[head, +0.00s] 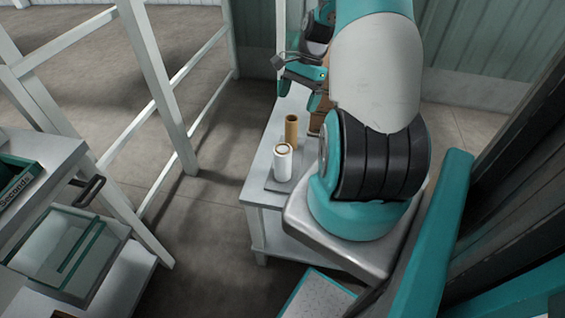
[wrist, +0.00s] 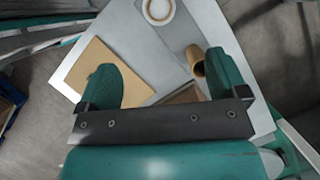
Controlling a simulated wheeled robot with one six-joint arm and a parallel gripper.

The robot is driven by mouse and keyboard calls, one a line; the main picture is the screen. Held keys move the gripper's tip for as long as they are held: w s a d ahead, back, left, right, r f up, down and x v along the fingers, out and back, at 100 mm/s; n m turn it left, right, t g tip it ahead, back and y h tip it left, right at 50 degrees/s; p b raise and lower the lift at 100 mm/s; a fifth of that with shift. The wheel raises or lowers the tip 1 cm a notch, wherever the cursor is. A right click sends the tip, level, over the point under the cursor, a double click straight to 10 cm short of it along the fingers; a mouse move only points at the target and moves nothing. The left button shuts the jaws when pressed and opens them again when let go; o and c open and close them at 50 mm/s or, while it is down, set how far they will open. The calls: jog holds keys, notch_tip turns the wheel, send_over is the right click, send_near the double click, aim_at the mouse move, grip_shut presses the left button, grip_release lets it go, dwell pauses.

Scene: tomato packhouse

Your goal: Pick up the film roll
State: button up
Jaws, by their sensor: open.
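The film roll (head: 283,164) is a white upright cylinder with a brown core, standing near the front end of a narrow light-grey table (head: 256,185). In the wrist view the film roll (wrist: 158,11) shows at the top edge, partly cut off, beyond my fingertips. My gripper (head: 301,87) is open and empty above the table, farther back than the roll. In the wrist view my gripper (wrist: 162,62) has its fingers wide apart, with nothing between them but the table below.
A brown tube (head: 291,131) stands just behind the roll; in the wrist view it is beside the right finger. A flat brown sheet (wrist: 98,72) lies under the left finger. A clear bin (head: 68,245) and white railing (head: 150,85) stand at left.

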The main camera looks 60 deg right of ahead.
aim_at(283, 151)
jog(key=p+x, duration=0.2)
jog(key=x, duration=1.5)
jog(key=shift+s+f, duration=0.1)
jog(key=c, duration=0.9)
